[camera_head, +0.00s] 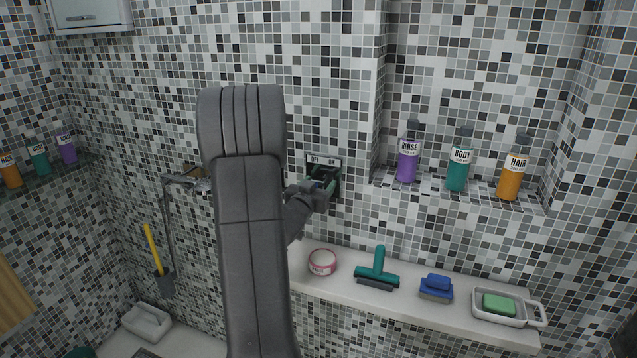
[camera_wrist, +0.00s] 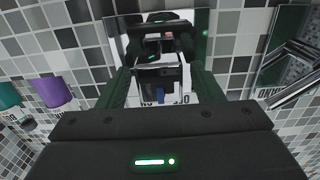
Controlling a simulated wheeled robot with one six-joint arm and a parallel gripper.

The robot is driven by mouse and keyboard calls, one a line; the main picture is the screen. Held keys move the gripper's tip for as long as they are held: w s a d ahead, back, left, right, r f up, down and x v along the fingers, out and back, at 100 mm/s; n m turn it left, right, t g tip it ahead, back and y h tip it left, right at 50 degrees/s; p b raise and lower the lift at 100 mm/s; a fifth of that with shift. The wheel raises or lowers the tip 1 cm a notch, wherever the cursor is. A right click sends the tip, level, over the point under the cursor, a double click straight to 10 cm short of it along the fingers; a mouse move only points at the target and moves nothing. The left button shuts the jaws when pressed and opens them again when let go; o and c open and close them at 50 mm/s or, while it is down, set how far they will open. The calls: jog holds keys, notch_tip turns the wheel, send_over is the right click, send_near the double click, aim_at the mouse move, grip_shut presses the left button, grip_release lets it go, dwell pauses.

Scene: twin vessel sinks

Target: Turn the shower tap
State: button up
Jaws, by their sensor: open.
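A dark tap (camera_head: 324,172) is on the tiled wall under a white OFF/ON label (camera_head: 323,161). My gripper (camera_head: 322,188) is right in front of it and hides part of it. In the wrist view, which looks upside down, my gripper (camera_wrist: 160,84) is open, with one finger on each side of the tap's dark body (camera_wrist: 160,46). The label (camera_wrist: 182,99) shows inverted between the fingers. I cannot tell whether the fingers touch the tap. The lever's exact angle is hard to make out.
A chrome fitting (camera_head: 184,181) with a hose is left of my arm; chrome bars (camera_wrist: 290,72) show in the wrist view. Bottles stand in a right niche (camera_head: 430,186). The ledge (camera_head: 410,309) below holds a round tin (camera_head: 322,262), teal squeegee (camera_head: 377,270), blue brush (camera_head: 436,287) and soap dish (camera_head: 507,307).

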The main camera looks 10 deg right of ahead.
jog(key=shift+w+d, duration=0.1)
jog(key=shift+w, duration=0.05)
jog(key=shift+c, duration=0.2)
jog(key=c, duration=1)
jog(key=shift+o, duration=0.2)
